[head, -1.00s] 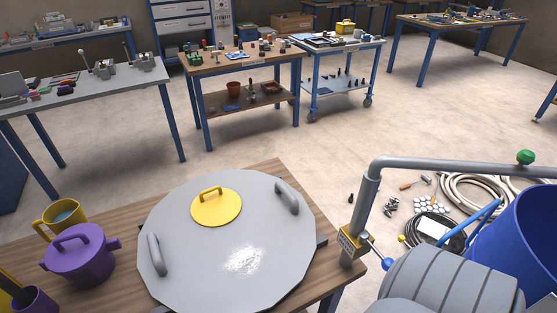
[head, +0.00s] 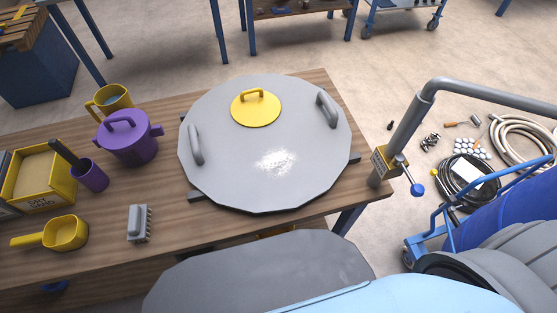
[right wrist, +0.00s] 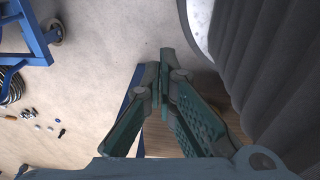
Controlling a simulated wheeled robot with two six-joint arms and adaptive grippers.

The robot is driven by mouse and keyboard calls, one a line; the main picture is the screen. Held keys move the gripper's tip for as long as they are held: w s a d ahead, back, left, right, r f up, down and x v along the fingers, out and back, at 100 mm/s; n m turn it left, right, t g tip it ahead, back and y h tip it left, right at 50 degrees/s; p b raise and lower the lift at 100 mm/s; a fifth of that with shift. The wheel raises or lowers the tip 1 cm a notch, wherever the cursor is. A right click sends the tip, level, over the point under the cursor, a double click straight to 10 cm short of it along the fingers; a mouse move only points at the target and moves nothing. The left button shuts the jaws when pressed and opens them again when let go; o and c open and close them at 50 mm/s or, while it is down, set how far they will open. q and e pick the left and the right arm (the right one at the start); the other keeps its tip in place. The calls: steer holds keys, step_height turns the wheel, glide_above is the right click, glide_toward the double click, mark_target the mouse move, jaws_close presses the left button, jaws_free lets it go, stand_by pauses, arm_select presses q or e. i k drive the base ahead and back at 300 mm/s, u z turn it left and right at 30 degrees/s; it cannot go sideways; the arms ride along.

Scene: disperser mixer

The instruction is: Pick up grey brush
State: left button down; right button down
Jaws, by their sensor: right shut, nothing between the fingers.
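The grey brush (head: 139,223) lies on the wooden table (head: 180,236) in the head view, with a row of bristles along its right side. It sits to the right of the yellow scoop and nothing touches it. The right wrist view shows my right gripper (right wrist: 161,84) shut and empty, above the floor and a strip of wood. The brush does not show in the right wrist view. Neither gripper shows in the head view.
A large grey lid (head: 235,168) with white powder covers much of the table. A purple pot (head: 128,143), yellow mug (head: 108,100), yellow scoop (head: 66,233), purple cup (head: 92,177) and yellow box (head: 40,180) stand left. A grey pipe frame (head: 405,125) stands right.

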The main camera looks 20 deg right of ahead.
mark_target(138, 223)
steer(key=k, duration=0.45)
steer(key=u, duration=0.8)
steer(key=i, duration=0.4)
steer(key=u, duration=0.2)
